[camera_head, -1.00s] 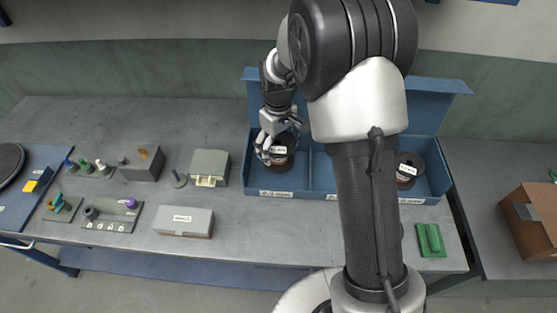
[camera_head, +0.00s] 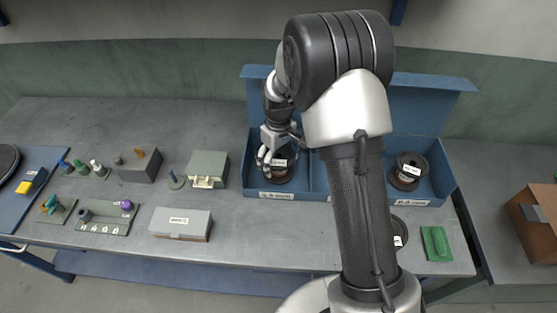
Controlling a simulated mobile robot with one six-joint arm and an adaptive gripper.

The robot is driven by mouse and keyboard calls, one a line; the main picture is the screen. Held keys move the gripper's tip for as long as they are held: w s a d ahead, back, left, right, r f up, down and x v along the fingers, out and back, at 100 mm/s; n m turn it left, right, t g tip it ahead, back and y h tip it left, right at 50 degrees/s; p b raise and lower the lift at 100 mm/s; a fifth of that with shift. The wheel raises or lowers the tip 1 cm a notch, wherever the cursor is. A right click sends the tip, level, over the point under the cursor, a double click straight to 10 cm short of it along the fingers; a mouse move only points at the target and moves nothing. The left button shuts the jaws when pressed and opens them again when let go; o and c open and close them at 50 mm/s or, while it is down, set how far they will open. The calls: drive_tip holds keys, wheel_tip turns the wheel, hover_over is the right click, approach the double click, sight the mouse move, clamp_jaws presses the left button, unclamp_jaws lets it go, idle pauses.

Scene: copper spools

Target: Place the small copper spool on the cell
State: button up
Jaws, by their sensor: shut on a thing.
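A dark copper-brown spool (camera_head: 284,174) with a white label is in the left cell of the blue box (camera_head: 250,165). My gripper (camera_head: 266,157) is shut on this spool from above and to the left. The spool is low in the cell; I cannot tell whether it touches the floor. A second dark spool (camera_head: 408,171) with a white label sits in the right cell. A third spool (camera_head: 399,231) shows partly on the table in front of the box, mostly hidden behind my arm. My arm also hides the middle of the box.
Left of the box are a grey-green case (camera_head: 209,165), a long grey box (camera_head: 182,222), a dark block (camera_head: 139,166) and small holders with coloured parts. A green piece (camera_head: 436,243) lies at front right. A cardboard box (camera_head: 535,222) is at far right.

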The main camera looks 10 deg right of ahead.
drive_tip(key=shift+f, duration=0.1)
drive_tip(key=o, duration=1.7)
drive_tip(key=shift+c, duration=0.2)
